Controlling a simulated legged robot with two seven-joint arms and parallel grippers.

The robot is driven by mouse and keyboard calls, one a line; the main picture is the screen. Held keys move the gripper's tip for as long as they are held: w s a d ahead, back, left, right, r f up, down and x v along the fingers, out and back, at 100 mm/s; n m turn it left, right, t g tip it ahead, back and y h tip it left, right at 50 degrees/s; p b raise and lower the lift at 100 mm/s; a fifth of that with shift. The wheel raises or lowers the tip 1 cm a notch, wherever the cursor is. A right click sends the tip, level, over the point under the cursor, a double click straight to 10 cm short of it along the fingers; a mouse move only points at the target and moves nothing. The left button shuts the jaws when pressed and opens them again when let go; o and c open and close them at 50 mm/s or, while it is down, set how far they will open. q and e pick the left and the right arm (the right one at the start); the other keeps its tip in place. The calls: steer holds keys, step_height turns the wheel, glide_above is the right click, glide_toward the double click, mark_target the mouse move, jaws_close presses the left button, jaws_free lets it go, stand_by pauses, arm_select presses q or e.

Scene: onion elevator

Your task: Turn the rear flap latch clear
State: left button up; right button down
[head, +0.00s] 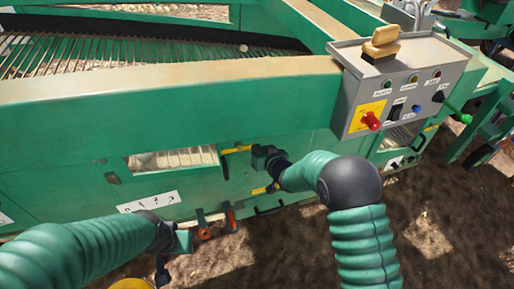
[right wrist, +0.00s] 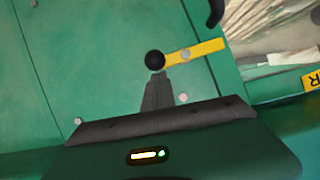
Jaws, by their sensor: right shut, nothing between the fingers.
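The flap latch is a yellow bar (head: 238,149) on the green side panel, right of a window-like opening; it lies roughly level. The right wrist view shows the yellow bar (right wrist: 205,50) with a bolt and a round black knob (right wrist: 155,60) at its end. My right gripper (head: 256,152) is at the panel by the latch's right end. In the right wrist view its fingers (right wrist: 158,88) are together and empty, with their tips at or just below the knob; contact is unclear. My left gripper (head: 172,245) is low at the left, its fingers unclear.
A grey control box (head: 400,80) with a red knob (head: 371,120) sits up right. Orange-red levers (head: 204,232) stick out at the panel's lower edge, near my left gripper. A numbered white scale plate (head: 148,202) is at left. Bare soil (head: 430,230) lies at right.

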step_height(320, 180, down, 9)
steer(key=a+m+t+y+b, duration=0.1)
steer(key=m+y+b, duration=0.6)
steer(key=m, duration=0.4)
steer(key=shift+s+a, duration=0.25)
steer(key=shift+s, duration=0.05)
steer(key=shift+a, duration=0.1)
stand_by(0.6)
